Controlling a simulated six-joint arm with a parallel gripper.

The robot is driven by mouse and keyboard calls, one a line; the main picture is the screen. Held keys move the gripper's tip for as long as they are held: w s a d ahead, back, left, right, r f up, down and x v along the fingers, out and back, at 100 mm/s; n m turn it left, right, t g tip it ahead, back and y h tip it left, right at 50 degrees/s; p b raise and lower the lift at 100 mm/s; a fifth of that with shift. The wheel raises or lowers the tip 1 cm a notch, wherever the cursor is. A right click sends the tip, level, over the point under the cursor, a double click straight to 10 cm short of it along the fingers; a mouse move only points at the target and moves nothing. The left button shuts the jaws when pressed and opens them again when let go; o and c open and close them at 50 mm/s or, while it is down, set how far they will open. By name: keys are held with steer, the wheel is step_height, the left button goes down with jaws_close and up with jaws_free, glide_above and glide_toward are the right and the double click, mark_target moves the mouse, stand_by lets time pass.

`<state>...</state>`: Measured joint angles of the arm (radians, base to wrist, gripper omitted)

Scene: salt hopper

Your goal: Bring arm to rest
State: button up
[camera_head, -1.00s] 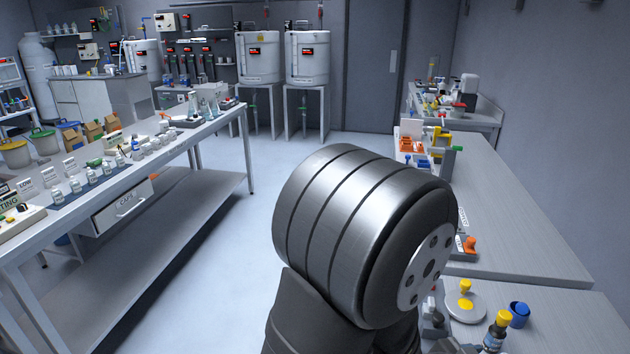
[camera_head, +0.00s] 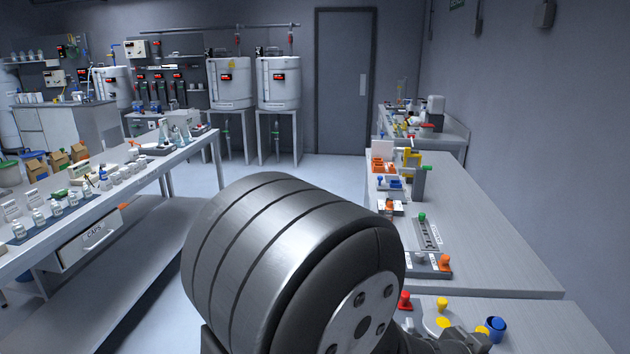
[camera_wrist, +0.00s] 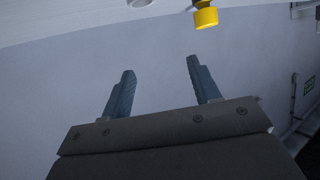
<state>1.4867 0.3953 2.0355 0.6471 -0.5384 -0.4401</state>
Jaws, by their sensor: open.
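My gripper (camera_wrist: 160,80) shows in the wrist view with its two dark fingers spread apart and nothing between them. Beyond the fingers is a plain pale grey surface. A yellow-capped item (camera_wrist: 205,17) shows at the top of the wrist view, apart from the fingertips. In the head view my large grey arm joint fills the lower middle, and the gripper's fingers cannot be made out there.
A long bench (camera_head: 490,235) runs along the right, with a slotted strip (camera_head: 427,233), an orange knob (camera_head: 444,262) and a blue cup (camera_head: 495,328). The left bench (camera_head: 150,180) carries several bottles. Open floor (camera_head: 330,168) lies between, with white tanks (camera_head: 278,82) behind.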

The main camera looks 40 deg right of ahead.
steer(key=shift+r, duration=0.9)
steer(key=shift+a+r+n+t, duration=0.85)
steer(key=shift+a+n+t, duration=0.65)
steer(key=shift+a, duration=2.6)
steer(key=shift+w+d+f, duration=0.1)
steer(key=shift+w+f, duration=0.35)
steer(key=shift+w, duration=0.3)
steer(key=shift+w+d+f, duration=0.1)
steer(key=shift+w+f, duration=0.4)
steer(key=shift+w, duration=0.25)
steer(key=shift+w+d+f, duration=0.1)
steer(key=shift+w+f, duration=0.35)
steer(key=shift+w, duration=0.3)
steer(key=shift+h, duration=0.3)
steer(key=shift+s+a+r, duration=0.6)
steer(key=shift+s+r, duration=0.75)
steer(key=shift+s, duration=0.8)
steer(key=shift+m+g, duration=0.8)
steer(key=shift+s+d+f, duration=0.15)
steer(key=shift+d, duration=2.6)
